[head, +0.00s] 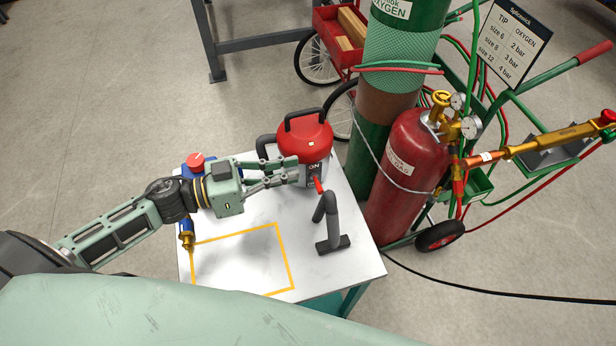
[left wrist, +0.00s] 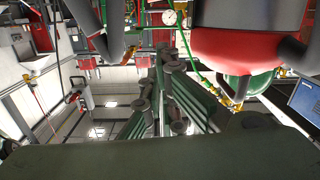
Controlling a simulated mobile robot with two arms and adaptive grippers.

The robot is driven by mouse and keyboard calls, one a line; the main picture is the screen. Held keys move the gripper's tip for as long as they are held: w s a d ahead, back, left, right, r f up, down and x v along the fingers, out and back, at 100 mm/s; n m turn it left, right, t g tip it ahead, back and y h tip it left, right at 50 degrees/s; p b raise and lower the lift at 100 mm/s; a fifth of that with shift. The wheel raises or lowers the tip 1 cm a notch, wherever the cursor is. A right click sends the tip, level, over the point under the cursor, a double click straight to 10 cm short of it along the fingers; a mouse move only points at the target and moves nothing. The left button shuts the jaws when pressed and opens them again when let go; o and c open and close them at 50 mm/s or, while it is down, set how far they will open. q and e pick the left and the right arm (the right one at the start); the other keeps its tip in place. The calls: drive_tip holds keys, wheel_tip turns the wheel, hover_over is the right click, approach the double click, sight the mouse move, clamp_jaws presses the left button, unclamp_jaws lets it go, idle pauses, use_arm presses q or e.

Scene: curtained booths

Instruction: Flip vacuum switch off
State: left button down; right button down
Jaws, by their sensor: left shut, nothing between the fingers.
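The red vacuum (head: 305,138) with a black top handle stands on the white table (head: 225,285). A grey plate marked "ON" is on its front, partly behind my fingers. A small red piece (head: 319,186) shows just below the plate; I cannot tell whether it is the switch lever. My left gripper (head: 296,172) is shut and empty, its fingertips at the vacuum's front beside the plate. I cannot tell whether they touch. In the left wrist view the vacuum (left wrist: 235,48) is beside the shut fingers (left wrist: 168,62). My right gripper is not in view.
A red-topped blue item (head: 195,163) and a brass-and-blue torch part (head: 186,235) are near my left arm. Gas cylinders (head: 408,165) stand right of the table. The yellow-outlined area (head: 240,262) is clear.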

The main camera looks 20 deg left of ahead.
sight(318, 185)
use_arm(q)
drive_tip(key=w+d+f, duration=0.2)
drive_tip(key=d+f, duration=0.2)
drive_tip(key=shift+w+p, duration=0.15)
drive_tip(key=shift+p, duration=0.2)
